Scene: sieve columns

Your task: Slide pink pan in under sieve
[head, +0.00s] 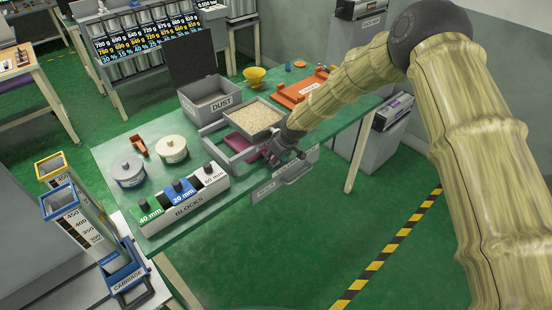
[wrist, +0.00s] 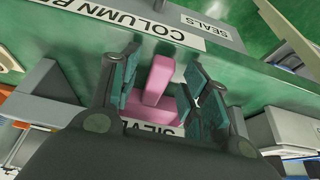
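The pink pan (wrist: 158,82) shows in the wrist view, with its grip bar between my two fingers and its body going in below the sieve's label. In the head view only a small part of the pan (head: 251,156) shows beside my gripper. The sieve (head: 256,117), a grey frame holding a tray of pale grains, stands on the green table. My gripper (head: 277,158) is at the sieve's front, near the table edge. In the wrist view my gripper (wrist: 162,85) is open around the grip bar, with narrow gaps seeming to show on both sides.
A dust box (head: 211,105) stands behind the sieve. A blocks rack (head: 186,200) and round tins (head: 172,149) stand to its left. An orange tray (head: 301,91) lies behind my forearm. Drawers (head: 285,180) project from the table's front edge below my gripper.

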